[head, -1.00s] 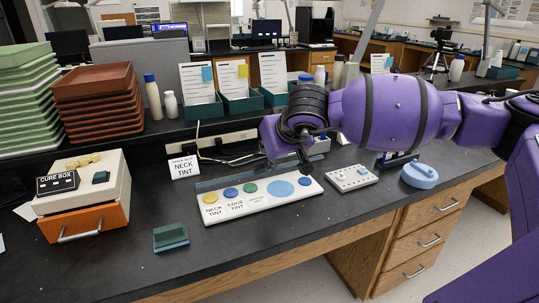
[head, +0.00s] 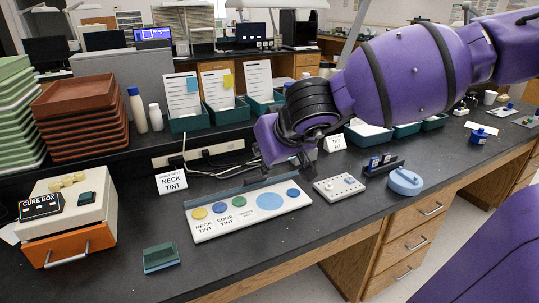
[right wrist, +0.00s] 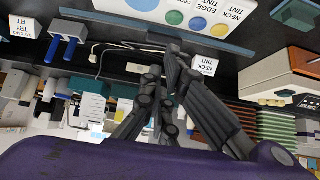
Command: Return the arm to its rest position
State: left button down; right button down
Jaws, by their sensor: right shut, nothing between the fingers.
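My right arm reaches in from the upper right in the head view. Its gripper (head: 304,163) hangs above the bench, just behind the white tint board (head: 247,212) with its round colour spots. In the right wrist view its dark fingers (right wrist: 160,72) are together with nothing between them, and the board shows at the top of that view. My left gripper is not in view.
A small white panel (head: 339,187), a round blue pot (head: 405,181) and a dark rack (head: 383,166) stand right of the board. The cure box (head: 70,208), red trays (head: 83,105) and a green block (head: 161,257) are left. The front middle bench is clear.

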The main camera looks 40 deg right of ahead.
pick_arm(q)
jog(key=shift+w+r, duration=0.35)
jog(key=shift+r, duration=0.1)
pick_arm(e)
jog(key=shift+s+a+r, duration=0.15)
jog(key=shift+s+r, duration=0.1)
jog(key=shift+s, duration=0.35)
jog(key=shift+s+a+r, duration=0.15)
jog(key=shift+s+r, duration=0.1)
jog(key=shift+s, duration=0.35)
jog(key=shift+f, duration=0.1)
